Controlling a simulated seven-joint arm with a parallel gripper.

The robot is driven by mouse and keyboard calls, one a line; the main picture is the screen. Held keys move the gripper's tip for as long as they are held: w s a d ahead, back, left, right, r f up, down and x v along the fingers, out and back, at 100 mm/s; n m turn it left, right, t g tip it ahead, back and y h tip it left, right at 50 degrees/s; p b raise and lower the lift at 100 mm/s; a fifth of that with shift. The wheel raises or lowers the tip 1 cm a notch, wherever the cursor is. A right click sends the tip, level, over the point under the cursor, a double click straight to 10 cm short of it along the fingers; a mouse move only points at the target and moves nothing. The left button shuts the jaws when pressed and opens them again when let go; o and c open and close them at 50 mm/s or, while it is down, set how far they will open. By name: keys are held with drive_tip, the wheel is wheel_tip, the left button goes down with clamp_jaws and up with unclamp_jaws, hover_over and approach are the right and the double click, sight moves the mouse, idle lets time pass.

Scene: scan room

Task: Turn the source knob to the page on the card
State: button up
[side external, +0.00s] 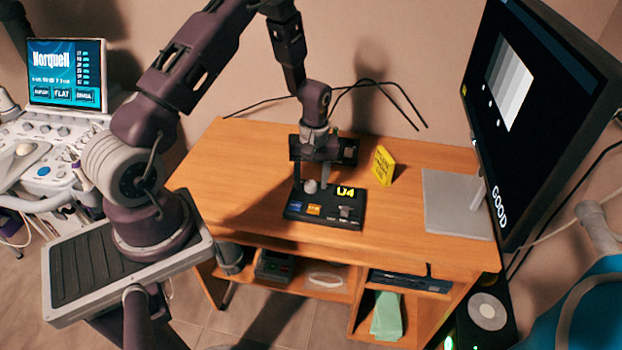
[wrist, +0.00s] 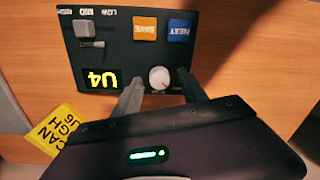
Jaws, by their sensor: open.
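A black control box (side external: 325,220) lies on the wooden desk; it also shows in the wrist view (wrist: 125,55).
Cables lie along the back wall. The desk (side external: 225,160) is clear left of the box. An ultrasound-like console (side external: 60,140) stands far left.

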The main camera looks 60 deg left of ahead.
clamp_jaws()
drive_tip(key=shift+m, duration=0.4)
drive_tip(key=m, duration=0.4)
drive_tip(key=shift+m, duration=0.3)
drive_tip(key=m, duration=0.4)
drive_tip(key=shift+d, duration=0.1)
drive_tip(key=shift+m+t, duration=0.3)
unclamp_jaws()
